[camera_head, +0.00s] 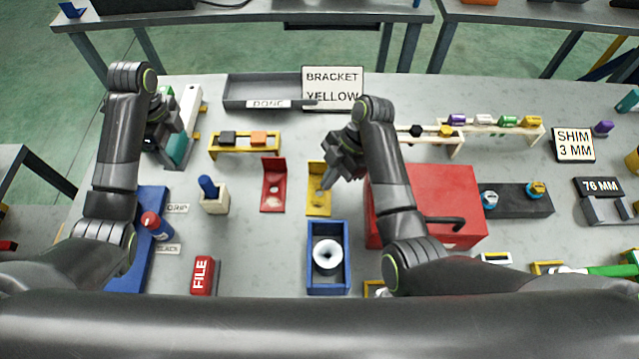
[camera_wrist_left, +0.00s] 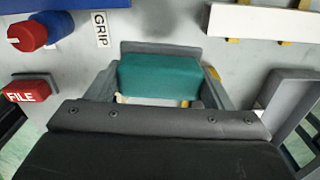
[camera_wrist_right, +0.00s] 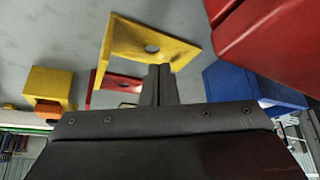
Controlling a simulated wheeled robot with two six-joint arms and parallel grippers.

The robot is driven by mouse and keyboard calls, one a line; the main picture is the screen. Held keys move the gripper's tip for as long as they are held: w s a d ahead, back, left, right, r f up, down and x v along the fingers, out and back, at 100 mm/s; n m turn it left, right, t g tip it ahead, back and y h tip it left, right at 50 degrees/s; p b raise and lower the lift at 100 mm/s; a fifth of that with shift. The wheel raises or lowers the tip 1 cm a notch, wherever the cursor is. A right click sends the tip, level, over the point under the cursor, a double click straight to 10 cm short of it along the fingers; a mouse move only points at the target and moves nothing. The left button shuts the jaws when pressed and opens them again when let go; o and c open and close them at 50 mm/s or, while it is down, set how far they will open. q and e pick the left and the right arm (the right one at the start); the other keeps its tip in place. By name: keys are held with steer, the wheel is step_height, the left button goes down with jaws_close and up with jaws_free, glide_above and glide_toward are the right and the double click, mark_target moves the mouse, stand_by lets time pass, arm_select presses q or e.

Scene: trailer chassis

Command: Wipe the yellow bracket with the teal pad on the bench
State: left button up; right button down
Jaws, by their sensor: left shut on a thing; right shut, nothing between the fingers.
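The yellow bracket (camera_head: 318,203) stands on the bench next to a red bracket (camera_head: 273,190). In the right wrist view the yellow bracket (camera_wrist_right: 128,42) shows a round hole. My right gripper (camera_head: 329,183) is shut and empty at the yellow bracket; its closed fingertips (camera_wrist_right: 160,68) overlap the bracket's edge in that view, and I cannot tell if they touch. My left gripper (camera_head: 168,143) is shut on the teal pad (camera_wrist_left: 160,77) at the bench's left side. The pad lies across between the two fingers. In the head view the arm partly hides the pad (camera_head: 179,149).
A blue box (camera_head: 313,284) with a white round part stands in front of the yellow bracket. A red box (camera_head: 440,190) is close on its right. A yellow stand (camera_head: 243,149) and a grey tray (camera_head: 240,101) lie behind. A sign (camera_head: 332,88) reads BRACKET YELLOW.

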mark_target(329, 192)
arm_select(q)
steer(key=shift+f+b, duration=0.75)
arm_select(e)
steer(key=shift+f, duration=1.3)
steer(key=shift+r, duration=0.1)
arm_select(q)
step_height(329, 192, up, 6)
steer(key=p, duration=0.6)
steer(key=shift+r, duration=0.1)
arm_select(e)
step_height(329, 192, up, 6)
steer(key=shift+f, duration=0.1)
